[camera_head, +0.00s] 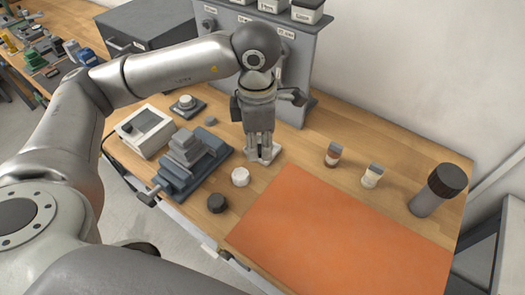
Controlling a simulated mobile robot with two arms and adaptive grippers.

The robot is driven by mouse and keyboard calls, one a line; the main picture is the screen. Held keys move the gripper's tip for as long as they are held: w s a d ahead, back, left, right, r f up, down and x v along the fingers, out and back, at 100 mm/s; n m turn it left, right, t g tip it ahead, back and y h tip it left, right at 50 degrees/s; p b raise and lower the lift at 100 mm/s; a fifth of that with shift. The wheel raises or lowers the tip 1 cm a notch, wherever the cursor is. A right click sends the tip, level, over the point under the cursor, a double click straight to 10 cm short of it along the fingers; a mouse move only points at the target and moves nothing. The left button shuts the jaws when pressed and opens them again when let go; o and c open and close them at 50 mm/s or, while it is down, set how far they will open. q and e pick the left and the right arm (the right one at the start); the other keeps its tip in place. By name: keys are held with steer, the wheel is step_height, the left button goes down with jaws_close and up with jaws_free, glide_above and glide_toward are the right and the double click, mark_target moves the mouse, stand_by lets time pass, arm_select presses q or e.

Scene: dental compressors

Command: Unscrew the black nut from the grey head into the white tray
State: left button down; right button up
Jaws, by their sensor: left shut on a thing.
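My left gripper (262,154) points down at the bench left of the orange mat, its fingers shut on a pale grey piece (273,151) low on the bench. The fingers hide most of this piece, so its shape is unclear. I cannot make out a black nut between the fingers. A black round knob-like piece (216,203) stands on the bench nearer the front edge, apart from the gripper. A white round piece (240,177) stands just in front of the gripper. No white tray can be clearly told. My right gripper is not in view.
A grey-blue vise (185,165) and a white box with a dark panel (144,129) stand left. The orange mat (340,235) is bare. Two small jars (333,154) (372,175) and a grey black-topped cylinder (437,190) stand right. A grey cabinet (300,62) rises behind.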

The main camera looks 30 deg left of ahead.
arm_select(q)
steer(key=n, duration=0.4)
steer(key=shift+a+f, duration=0.25)
steer(key=shift+f, duration=0.1)
steer(key=n, duration=0.4)
steer(key=shift+a+f+b, duration=0.2)
steer(key=shift+f+b, duration=0.05)
steer(key=shift+b, duration=0.15)
steer(key=w+a+f+n, duration=0.1)
steer(key=w+f+n, duration=0.2)
steer(key=n, duration=0.3)
steer(key=w+a+f+n, duration=0.2)
steer(key=w+f+n, duration=0.2)
steer(key=n, duration=0.3)
steer(key=w+a+f+n+p, duration=0.1)
steer(key=w+a+f+n, duration=0.1)
steer(key=w+f+n, duration=0.2)
steer(key=shift+w+a+f+n, duration=0.15)
steer(key=shift+w+n, duration=0.1)
steer(key=shift+n, duration=0.6)
steer(key=shift+w+f+n, duration=0.1)
steer(key=shift+w+n, duration=0.15)
steer(key=shift+n, duration=0.6)
steer(key=shift+w+f, duration=0.55)
steer(key=shift+f, duration=0.15)
step_height(320, 180, down, 2)
steer(key=shift+f+p, duration=0.1)
steer(key=shift+p, duration=0.65)
steer(key=shift+f, duration=0.35)
steer(key=shift+a+f, duration=0.1)
